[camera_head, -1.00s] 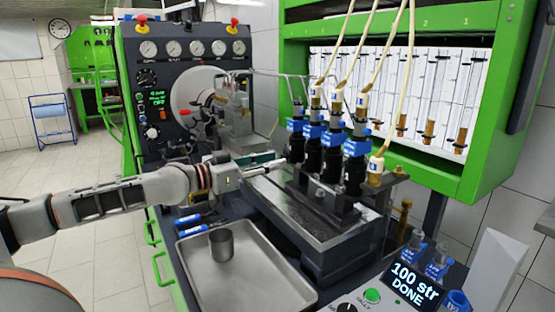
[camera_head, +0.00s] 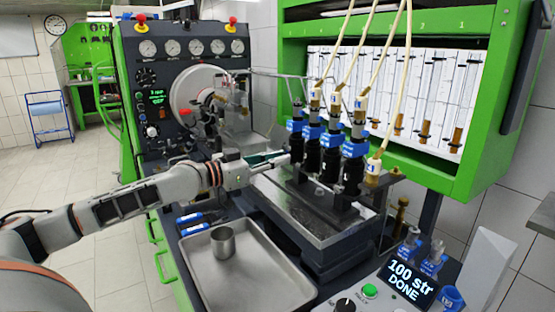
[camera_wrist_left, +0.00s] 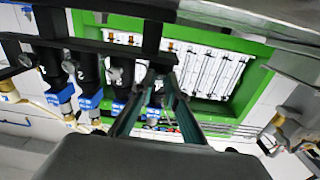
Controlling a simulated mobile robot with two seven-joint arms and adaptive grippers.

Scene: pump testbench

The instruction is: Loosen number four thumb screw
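My left gripper (camera_head: 286,160) reaches in from the left, its fingertips at the left end of a row of black injectors with blue collars. In the left wrist view the two teal fingers (camera_wrist_left: 160,85) are apart and straddle the injector (camera_wrist_left: 154,78) at the right end of the row. The leftmost injector (camera_head: 297,143) in the head view is right by the fingertips. The number four thumb screw is too small to make out, and the fingertips partly cover that spot. Whether they touch it I cannot tell. My right gripper is not in view.
The dark metal bed (camera_head: 300,212) lies under the injector row. A metal tray (camera_head: 262,287) with a steel cup (camera_head: 223,243) is in front, beside blue-handled tools (camera_head: 190,218). Pale hoses (camera_head: 333,45) rise from the injectors. The display (camera_head: 408,282) reads "100 str DONE".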

